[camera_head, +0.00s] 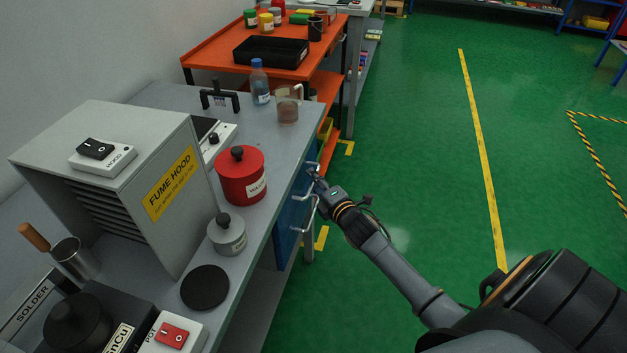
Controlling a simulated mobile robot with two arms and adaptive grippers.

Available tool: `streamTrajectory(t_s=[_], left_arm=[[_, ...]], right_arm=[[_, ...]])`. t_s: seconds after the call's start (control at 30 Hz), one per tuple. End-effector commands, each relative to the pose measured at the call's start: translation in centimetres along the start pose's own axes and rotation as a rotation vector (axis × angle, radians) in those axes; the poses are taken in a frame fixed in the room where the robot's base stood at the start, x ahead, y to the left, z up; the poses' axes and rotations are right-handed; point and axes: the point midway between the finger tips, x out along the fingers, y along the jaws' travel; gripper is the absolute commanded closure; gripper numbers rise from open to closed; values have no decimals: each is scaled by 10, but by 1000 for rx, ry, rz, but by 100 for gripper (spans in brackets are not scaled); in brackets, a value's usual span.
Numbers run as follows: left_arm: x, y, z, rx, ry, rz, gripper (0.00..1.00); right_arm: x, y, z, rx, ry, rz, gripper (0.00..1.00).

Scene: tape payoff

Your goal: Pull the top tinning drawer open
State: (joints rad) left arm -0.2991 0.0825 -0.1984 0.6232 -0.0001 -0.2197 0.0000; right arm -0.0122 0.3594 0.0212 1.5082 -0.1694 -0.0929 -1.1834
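A blue drawer unit (290,225) sits under the right-hand edge of the grey bench, its front seen at a steep angle. Two pale bar handles show on it: an upper one (310,166) and a lower one (308,213). My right gripper (315,178) reaches in from the lower right, with its fingertips at the upper handle. Its fingers are small and dark here, so I cannot tell whether they are closed on the handle. The drawers look shut. My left gripper is not in view.
The grey bench (262,235) holds a fume hood (120,150), a red canister (240,180), a grey lidded pot (227,238), a beaker (288,108) and a bottle (260,85). An orange cart (215,55) stands beyond. The green floor (420,150) at right is clear.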

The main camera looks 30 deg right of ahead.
Motion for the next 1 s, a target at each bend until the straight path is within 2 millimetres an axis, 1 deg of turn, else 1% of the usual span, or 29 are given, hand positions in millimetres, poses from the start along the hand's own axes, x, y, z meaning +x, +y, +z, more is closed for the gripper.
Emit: streamTrajectory(t_s=[0.03,0.13,0.43,0.47,0.5,0.6,1.0], left_arm=[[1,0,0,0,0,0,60],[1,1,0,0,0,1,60],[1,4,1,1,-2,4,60],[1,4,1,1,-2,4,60],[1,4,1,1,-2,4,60],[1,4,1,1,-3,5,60],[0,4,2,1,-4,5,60]], right_arm=[[5,0,0,0,0,1,67],[9,0,0,-1,1,0,67],[10,0,0,-1,1,0,67],[10,0,0,-1,1,0,73],[10,0,0,-1,1,0,81],[10,0,0,-1,1,0,100],[8,-1,2,-1,0,-1,100]])
